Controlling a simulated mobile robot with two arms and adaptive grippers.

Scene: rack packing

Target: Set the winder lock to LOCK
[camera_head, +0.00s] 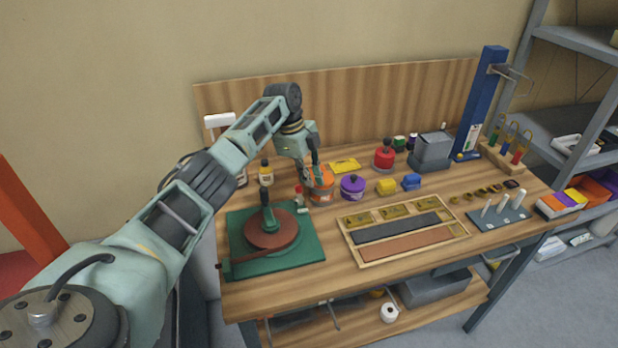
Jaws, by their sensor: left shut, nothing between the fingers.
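A device with a green base plate (308,247) and a round red-brown disc (272,232) stands at the left of the bench; a dark green upright rises over the disc. I cannot tell whether this is the winder. My left gripper (315,172) points down, shut and empty, at an orange drum-shaped item (321,190) behind the plate. I cannot tell whether it touches the drum. A small part with red and pale pieces (301,199) sits at the drum's left side. No LOCK marking is readable, and the lock's setting cannot be told. My right gripper is out of view.
A wooden tray (464,231) with dark and brown strips lies in front. A blue post (481,100) and shelves bound the right side.

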